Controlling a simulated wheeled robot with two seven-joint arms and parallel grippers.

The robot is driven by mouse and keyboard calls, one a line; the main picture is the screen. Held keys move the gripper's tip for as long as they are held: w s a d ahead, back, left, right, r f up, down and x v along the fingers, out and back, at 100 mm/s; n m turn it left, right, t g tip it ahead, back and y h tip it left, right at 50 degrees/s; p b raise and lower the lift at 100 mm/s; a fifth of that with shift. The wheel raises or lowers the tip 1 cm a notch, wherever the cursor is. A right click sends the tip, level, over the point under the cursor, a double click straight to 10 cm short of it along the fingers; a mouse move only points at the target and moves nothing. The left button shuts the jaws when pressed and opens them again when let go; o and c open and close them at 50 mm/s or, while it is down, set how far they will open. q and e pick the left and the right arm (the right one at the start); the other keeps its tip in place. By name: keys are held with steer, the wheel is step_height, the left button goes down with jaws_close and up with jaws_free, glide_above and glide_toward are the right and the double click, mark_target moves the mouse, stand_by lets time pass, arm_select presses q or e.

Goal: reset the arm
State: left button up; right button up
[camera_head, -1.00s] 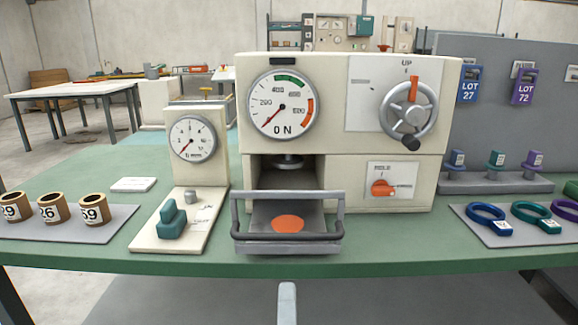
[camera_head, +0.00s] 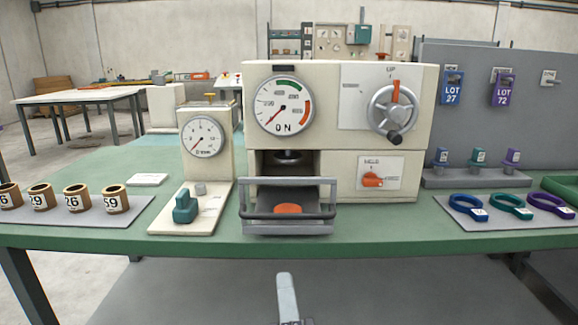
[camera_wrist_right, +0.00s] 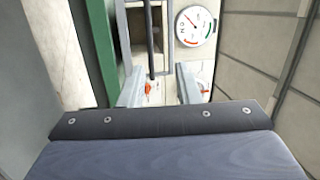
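My right gripper (camera_head: 287,298) shows at the bottom middle of the head view, in front of the bench and below its front edge. In the right wrist view its two fingers (camera_wrist_right: 160,88) stand apart with a gap between them, and I see nothing held there. The beige press (camera_head: 335,150) with its round gauge, handwheel and orange knob stands on the bench beyond the gripper. Its grey drawer (camera_head: 289,228) is pulled out with an orange disc (camera_head: 288,208) in it. My left gripper is in neither view.
The green bench (camera_head: 400,235) holds a small gauge stand (camera_head: 205,165), several numbered brown rings on a grey mat (camera_head: 135,213) at left, and coloured loops (camera_head: 511,206) at right. A grey panel with lot tags (camera_head: 452,88) stands behind. Space in front of the bench looks clear.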

steer(key=w+d+f+n+g+y, duration=0.2)
steer(key=d+f+n+g+y, duration=0.3)
steer(key=d+f+n+g, duration=0.45)
steer(key=s+d+f+n+g+h, duration=0.4)
steer(key=s+d+f+n+g, duration=0.1)
steer(key=s+d+f, duration=0.6)
step_height(320, 180, up, 27)
steer(key=p, duration=2.6)
steer(key=shift+s+d, duration=0.2)
steer(key=shift+s, duration=0.2)
